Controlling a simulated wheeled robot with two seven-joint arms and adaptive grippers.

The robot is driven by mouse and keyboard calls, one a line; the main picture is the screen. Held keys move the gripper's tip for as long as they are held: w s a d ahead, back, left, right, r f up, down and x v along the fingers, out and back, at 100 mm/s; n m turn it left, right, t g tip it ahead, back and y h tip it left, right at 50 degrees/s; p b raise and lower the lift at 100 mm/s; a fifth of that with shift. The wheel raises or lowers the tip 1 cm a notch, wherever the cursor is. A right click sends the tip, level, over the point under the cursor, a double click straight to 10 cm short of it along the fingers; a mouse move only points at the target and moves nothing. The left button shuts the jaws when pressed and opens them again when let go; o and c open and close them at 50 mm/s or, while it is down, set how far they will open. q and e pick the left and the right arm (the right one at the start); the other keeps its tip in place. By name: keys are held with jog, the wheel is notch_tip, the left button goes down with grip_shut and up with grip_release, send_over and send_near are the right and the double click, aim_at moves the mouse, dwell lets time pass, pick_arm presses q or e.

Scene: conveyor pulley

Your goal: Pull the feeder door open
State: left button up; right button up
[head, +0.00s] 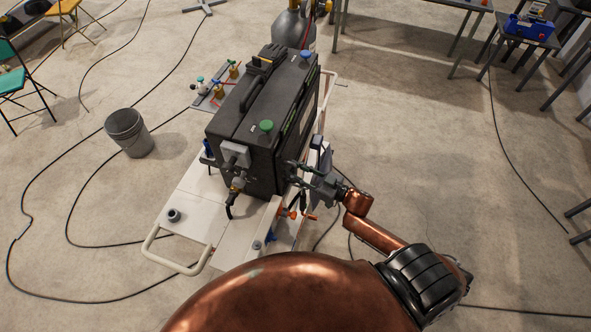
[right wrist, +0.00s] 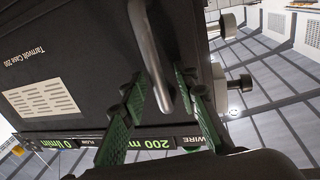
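The feeder (head: 262,125) is a black case standing upright on a white cart. Its door is the dark side panel (right wrist: 75,60) in the right wrist view, which carries a bent metal handle (right wrist: 147,45) and looks closed. My right gripper (head: 292,172) is at the right side of the feeder in the head view. In the right wrist view my right gripper (right wrist: 160,78) has its two green-padded fingers on either side of the handle's lower end. A gap shows between the fingers, so it looks open; I cannot tell whether either pad touches the handle. My left gripper is out of view.
The white cart (head: 190,212) has a pale rail and small fittings. A gas cylinder (head: 290,28) stands behind the feeder. A grey bucket (head: 128,132) stands left on the floor, among black cables. Floor to the right is mostly clear. Tables stand at upper right.

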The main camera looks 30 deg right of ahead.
jog(key=shift+c, duration=0.2)
grip_shut()
dwell(0.4)
